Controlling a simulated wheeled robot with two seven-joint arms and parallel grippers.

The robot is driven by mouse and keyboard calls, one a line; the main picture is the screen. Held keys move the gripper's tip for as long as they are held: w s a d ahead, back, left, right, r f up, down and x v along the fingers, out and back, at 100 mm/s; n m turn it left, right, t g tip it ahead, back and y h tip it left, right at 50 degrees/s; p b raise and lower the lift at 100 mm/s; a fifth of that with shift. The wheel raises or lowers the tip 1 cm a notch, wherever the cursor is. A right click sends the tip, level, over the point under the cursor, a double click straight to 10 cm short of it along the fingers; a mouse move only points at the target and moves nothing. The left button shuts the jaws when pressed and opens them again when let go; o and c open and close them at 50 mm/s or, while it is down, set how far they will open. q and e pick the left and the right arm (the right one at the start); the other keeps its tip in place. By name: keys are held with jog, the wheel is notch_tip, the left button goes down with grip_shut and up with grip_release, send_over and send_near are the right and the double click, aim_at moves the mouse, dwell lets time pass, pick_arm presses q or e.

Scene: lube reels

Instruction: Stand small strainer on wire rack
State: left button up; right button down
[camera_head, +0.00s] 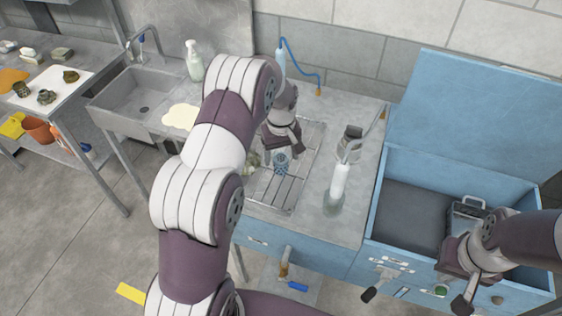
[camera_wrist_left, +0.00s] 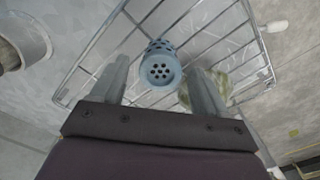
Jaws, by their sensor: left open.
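The small strainer (camera_head: 281,162) is a blue-grey perforated cylinder at the wire rack (camera_head: 283,193). In the left wrist view the strainer (camera_wrist_left: 161,66) shows a holed round end towards the camera, over the wires of the rack (camera_wrist_left: 86,82). It looks upright; its foot is hidden. My left gripper (camera_head: 283,148) is open just above it. In the wrist view the strainer lies between and beyond the fingertips of the gripper (camera_wrist_left: 163,72), with gaps on both sides. My right gripper (camera_head: 456,291) is at the blue cabinet's front; its finger opening is unclear.
A crumpled greenish cloth (camera_wrist_left: 212,84) lies by the rack, close to one finger. A white bottle (camera_head: 338,188) and a grey container (camera_head: 350,140) stand right of the rack. The blue chest (camera_head: 460,110) is open at the right. A sink (camera_head: 145,98) is at the left.

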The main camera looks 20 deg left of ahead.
aim_at(281, 158)
pick_arm(q)
notch_tip(281, 158, up, 7)
jog(key=shift+s+f+b, duration=0.1)
jog(key=shift+f+b, duration=0.1)
jog(key=shift+b, duration=0.6)
jog(key=s+d+r+m, duration=0.1)
jog(key=s+d+m, duration=0.2)
jog(key=s, duration=0.8)
jog(key=s+d+r+m+t, duration=0.1)
jog(key=s+d+m, duration=0.2)
jog(key=s, duration=0.8)
jog(key=shift+d+m+p, duration=0.3)
jog(key=shift+d+m, duration=0.1)
jog(key=shift+m, duration=0.7)
pick_arm(e)
jog(key=shift+s+d+f, duration=0.1)
jog(key=shift+f, duration=0.75)
